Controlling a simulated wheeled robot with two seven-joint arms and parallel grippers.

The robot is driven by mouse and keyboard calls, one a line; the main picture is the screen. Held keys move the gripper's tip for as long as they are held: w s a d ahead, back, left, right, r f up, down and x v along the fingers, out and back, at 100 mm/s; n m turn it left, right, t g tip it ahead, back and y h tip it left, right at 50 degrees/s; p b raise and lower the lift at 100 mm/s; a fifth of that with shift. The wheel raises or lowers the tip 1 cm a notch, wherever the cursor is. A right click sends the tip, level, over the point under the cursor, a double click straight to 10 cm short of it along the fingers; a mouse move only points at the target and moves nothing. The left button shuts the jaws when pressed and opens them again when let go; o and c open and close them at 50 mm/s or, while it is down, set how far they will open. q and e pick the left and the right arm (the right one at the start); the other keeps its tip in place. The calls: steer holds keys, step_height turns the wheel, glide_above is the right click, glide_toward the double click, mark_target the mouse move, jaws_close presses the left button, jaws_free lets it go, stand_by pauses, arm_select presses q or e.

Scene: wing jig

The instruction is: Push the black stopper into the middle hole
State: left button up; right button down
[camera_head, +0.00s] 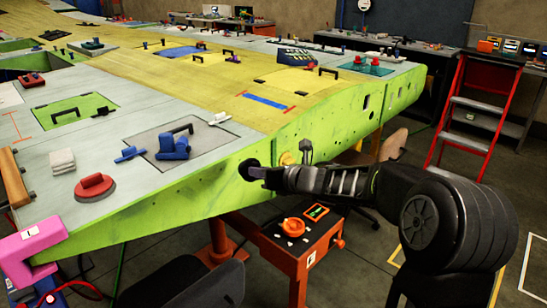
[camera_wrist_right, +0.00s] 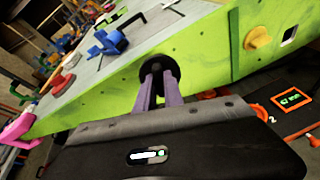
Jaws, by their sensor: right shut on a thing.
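The black stopper (camera_head: 249,168) is at the green front face (camera_head: 200,197) of the wing, left of a yellow plug (camera_head: 286,158). My right gripper (camera_head: 262,173) reaches in from the right and is shut on the stopper. In the right wrist view the two purple-grey fingers (camera_wrist_right: 159,92) hold the round stopper (camera_wrist_right: 160,70) against or very close to the green face. The hole behind it is hidden, and I cannot tell how deep the stopper sits. The yellow plug (camera_wrist_right: 257,38) also shows there. My left gripper is not in view.
A pink corner block (camera_head: 35,246) is on the wing's near left corner. Blue (camera_head: 173,146) and red (camera_head: 95,186) parts lie on top. A red-orange cart (camera_head: 290,248) with an orange dish stands below my right gripper. A red step ladder (camera_head: 472,120) stands right.

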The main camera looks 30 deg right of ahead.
steer(key=s+a+f+m+h, duration=0.1)
steer(key=s+a+f, duration=0.1)
steer(key=a+f, duration=0.5)
steer(key=s+a+f+m+h, duration=0.1)
steer(key=s+a+f+h, duration=0.1)
steer(key=a+f, duration=0.6)
step_height(320, 180, down, 3)
steer(key=shift+s+f, duration=0.1)
steer(key=shift+s, duration=0.6)
